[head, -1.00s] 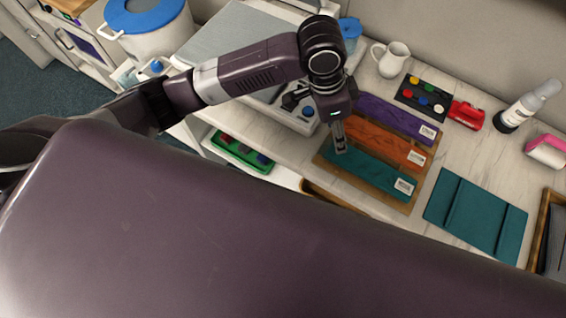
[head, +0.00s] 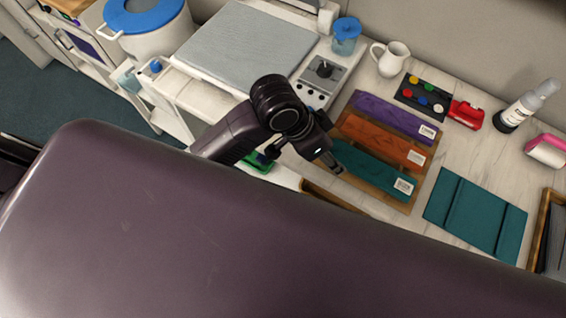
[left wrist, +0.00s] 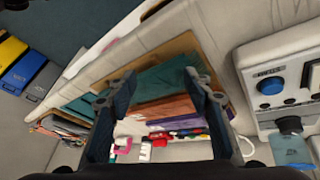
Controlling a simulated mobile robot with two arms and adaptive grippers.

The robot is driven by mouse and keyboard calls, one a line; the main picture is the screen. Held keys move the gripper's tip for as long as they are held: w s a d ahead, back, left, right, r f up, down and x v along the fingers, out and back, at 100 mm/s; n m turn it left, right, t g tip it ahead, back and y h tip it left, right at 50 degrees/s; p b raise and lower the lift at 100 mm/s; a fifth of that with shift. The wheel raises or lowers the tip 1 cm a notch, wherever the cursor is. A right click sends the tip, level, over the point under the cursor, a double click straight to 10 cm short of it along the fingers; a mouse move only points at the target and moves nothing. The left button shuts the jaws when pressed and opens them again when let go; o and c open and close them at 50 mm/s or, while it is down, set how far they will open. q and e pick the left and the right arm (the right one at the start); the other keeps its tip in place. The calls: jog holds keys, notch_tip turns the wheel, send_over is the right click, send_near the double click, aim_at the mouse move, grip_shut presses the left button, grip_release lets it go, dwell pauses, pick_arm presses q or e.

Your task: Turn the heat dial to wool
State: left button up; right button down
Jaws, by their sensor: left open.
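A grey control panel (head: 330,77) sits at the right side of the heat press, with a black dial (head: 324,69) on top and small controls below it. The dial's markings are too small to read. In the left wrist view a blue knob (left wrist: 270,84) shows on a white panel at the right; a black dial (left wrist: 314,76) is cut off by the edge. My left gripper (head: 335,165) is over the near left edge of the cloth board, apart from the panel. Its fingers are spread and empty in the left wrist view (left wrist: 158,82). My right gripper is not in view.
The press's grey pad (head: 245,45) lies left of the panel. The wooden board (head: 390,200) holds purple, orange and teal cloths. A folded teal cloth (head: 475,215) lies right.

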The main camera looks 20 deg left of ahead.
pick_arm(q)
jog(key=s+a+f+n+y, duration=0.1)
jog(key=s+a+n, duration=0.1)
jog(key=a, duration=0.3)
jog(key=s+a+f+n+t+y, duration=0.1)
jog(key=s+a+f+n, duration=0.1)
jog(key=a, duration=0.3)
jog(key=shift+s+f, duration=0.25)
jog(key=shift+s, duration=0.2)
jog(key=shift+d, duration=0.1)
jog(key=s+a+f+n+y, duration=0.25)
jog(key=s+a, duration=0.35)
jog(key=a, duration=0.3)
jog(key=s+f+g+b, duration=0.1)
jog(key=s+f+b, duration=0.2)
jog(key=f, duration=2.7)
jog(key=s+a+f, duration=0.1)
jog(key=s+f, duration=0.7)
jog(key=s+a+f+g+b, duration=0.1)
jog(key=s+a+f, duration=0.1)
jog(key=s+f, duration=0.6)
jog(key=shift+s+a+g, duration=0.25)
jog(key=shift+g, duration=0.05)
